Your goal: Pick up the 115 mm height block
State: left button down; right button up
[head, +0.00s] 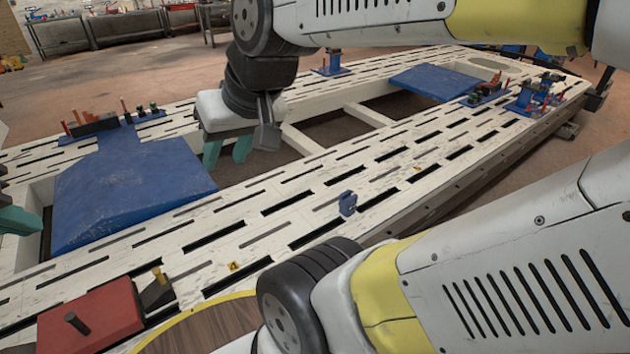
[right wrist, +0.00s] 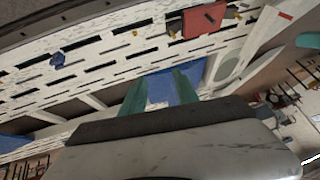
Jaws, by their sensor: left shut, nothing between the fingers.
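A small blue block (head: 347,203) stands alone on the slotted white frame bench; I cannot read any size on it, so whether it is the 115 mm height block is not clear. It also shows in the right wrist view (right wrist: 57,60). My right gripper (head: 228,150) is open and empty, its teal fingers apart, left of and beyond the blue block, over the frame. Its fingers also show in the right wrist view (right wrist: 160,82). My left gripper (head: 22,222) shows only partly at the left edge, shut and empty.
A red block (head: 90,318) with a dark peg and a dark wedge-like piece (head: 157,292) lie at the front left. Large blue sloped plates (head: 130,190) fill parts of the frame. Clamps (head: 535,95) stand at the far right. The bench around the small blue block is clear.

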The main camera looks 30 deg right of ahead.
aim_at(348, 203)
jog(key=z, duration=1.55)
jog(key=i+l+u, duration=0.1)
jog(key=u, duration=0.7)
jog(key=i+l+u, duration=0.3)
jog(key=l, duration=0.25)
jog(key=i+l+u, duration=0.1)
jog(key=l, duration=0.2)
jog(key=i+l+u, duration=0.15)
jog(key=l, duration=0.2)
jog(key=i+l, duration=0.1)
jog(key=l, duration=0.2)
jog(key=i+l, duration=0.1)
jog(key=l, duration=0.15)
